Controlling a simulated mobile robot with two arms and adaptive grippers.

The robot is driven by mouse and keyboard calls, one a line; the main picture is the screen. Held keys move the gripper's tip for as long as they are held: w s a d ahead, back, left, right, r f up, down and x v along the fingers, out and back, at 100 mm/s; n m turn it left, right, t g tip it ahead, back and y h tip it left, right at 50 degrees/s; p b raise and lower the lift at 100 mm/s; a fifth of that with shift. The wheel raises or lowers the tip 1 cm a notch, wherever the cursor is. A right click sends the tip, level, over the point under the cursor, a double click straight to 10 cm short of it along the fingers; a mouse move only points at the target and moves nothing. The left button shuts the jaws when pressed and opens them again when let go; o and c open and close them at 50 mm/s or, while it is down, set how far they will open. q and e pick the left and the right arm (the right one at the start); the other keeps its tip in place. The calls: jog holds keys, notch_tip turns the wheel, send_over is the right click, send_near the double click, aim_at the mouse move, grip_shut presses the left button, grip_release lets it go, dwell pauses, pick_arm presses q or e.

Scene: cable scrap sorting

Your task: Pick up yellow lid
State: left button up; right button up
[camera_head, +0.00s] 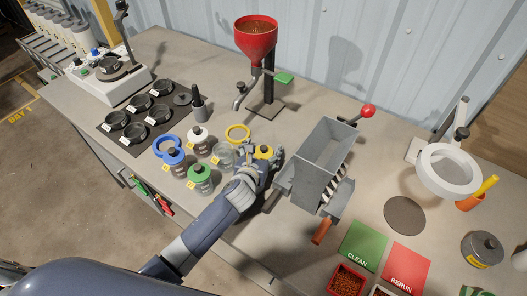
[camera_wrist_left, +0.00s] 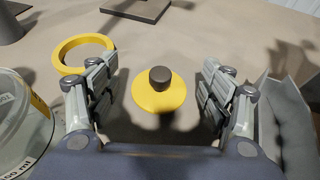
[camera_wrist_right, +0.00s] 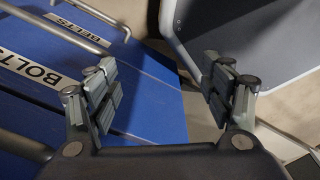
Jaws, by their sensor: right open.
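The yellow lid (camera_wrist_left: 158,97) is a round yellow disc with a dark knob on top. In the left wrist view it lies between the open fingers of my left gripper (camera_wrist_left: 160,100), with a gap to the fingers on both sides. In the head view the lid (camera_head: 263,152) shows at the fingertips of my left gripper (camera_head: 265,163), partly covered by it. My right gripper (camera_wrist_right: 160,85) is open and empty in the right wrist view, over blue drawer fronts labelled BOLTS and BELTS; it is out of the head view.
A yellow ring (camera_head: 238,133) and a clear jar (camera_head: 223,155) are close left of my left gripper. Lidded jars, one green (camera_head: 200,174), stand further left. A grey hopper machine (camera_head: 325,155) is close on the right. A red funnel stand (camera_head: 257,40) is behind.

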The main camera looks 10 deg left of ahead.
pick_arm(q)
jog(key=c, duration=0.7)
jog(key=shift+r, duration=0.1)
